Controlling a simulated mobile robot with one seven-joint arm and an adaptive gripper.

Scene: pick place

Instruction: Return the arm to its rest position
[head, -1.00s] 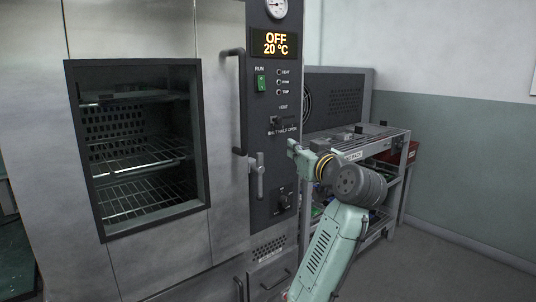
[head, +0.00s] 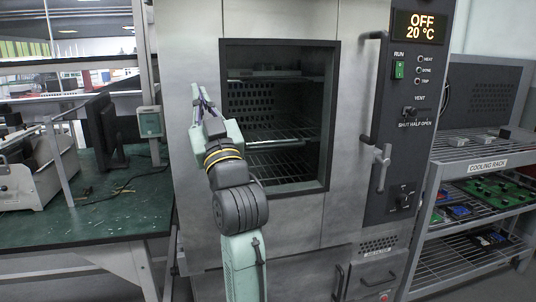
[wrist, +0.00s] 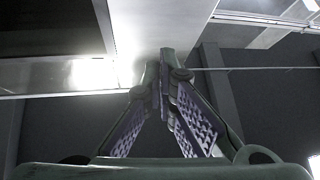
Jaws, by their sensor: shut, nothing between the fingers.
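My gripper (head: 203,97) is raised in front of the left part of the oven's front, left of its window, in the head view. It points upward, and my arm rises from the bottom of the picture below it. In the wrist view my gripper (wrist: 162,75) has its fingertips together with nothing between them. The oven (head: 350,200) has a window (head: 275,115) showing wire shelves inside. Its display (head: 418,27) reads OFF 20 °C.
A green-topped bench (head: 100,215) with a monitor (head: 103,128) stands at the left, close to my arm. A cooling rack (head: 485,165) holding several boards stands at the right. The oven's dark door handle (head: 371,90) sticks out right of the window.

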